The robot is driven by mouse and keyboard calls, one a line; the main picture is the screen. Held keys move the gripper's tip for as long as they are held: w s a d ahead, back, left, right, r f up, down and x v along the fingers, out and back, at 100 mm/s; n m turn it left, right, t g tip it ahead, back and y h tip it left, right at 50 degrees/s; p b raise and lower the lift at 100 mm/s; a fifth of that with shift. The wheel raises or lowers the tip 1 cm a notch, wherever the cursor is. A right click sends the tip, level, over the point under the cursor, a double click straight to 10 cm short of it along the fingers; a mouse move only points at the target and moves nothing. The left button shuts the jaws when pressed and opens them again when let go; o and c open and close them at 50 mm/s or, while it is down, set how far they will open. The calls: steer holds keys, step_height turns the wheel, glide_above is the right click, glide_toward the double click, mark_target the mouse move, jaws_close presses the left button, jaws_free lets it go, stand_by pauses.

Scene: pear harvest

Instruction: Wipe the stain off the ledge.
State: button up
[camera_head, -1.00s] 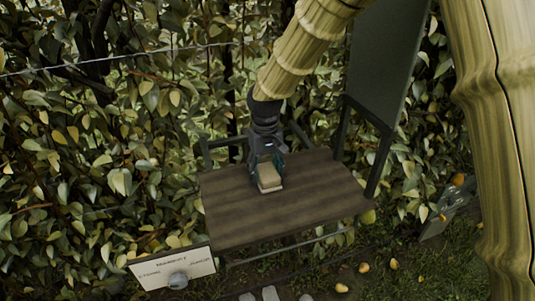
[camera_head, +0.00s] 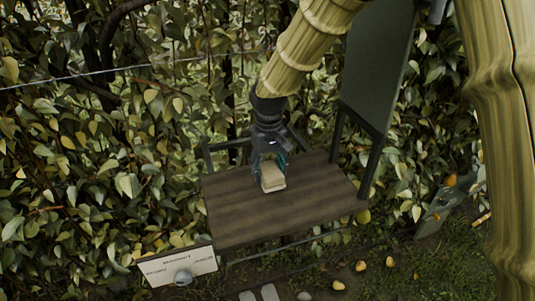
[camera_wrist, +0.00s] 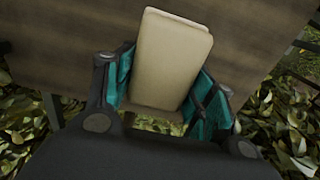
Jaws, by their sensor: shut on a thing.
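The ledge (camera_head: 312,207) is a brown wooden board in the head view; it also fills the upper part of the wrist view (camera_wrist: 80,40). My gripper (camera_head: 267,170) is over the back middle part of the ledge. Its teal-lined fingers, seen in the wrist view (camera_wrist: 160,92), are shut on a pale beige block, like a sponge (camera_head: 273,181). The block (camera_wrist: 170,55) sticks out past the fingers toward the ledge. I cannot tell whether it touches the wood. No stain can be made out in either view; the block and gripper hide part of the board.
A dark upright panel (camera_head: 378,65) stands behind the ledge at the right. A white sign (camera_head: 178,267) with a round grey knob is at the front left. Leafy hedge (camera_head: 80,150) closes the back and left. Several pears lie on the grass (camera_head: 400,270) below.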

steer(key=shift+r+p, duration=1.05)
steer(key=shift+r, duration=0.7)
steer(key=shift+f, duration=0.1)
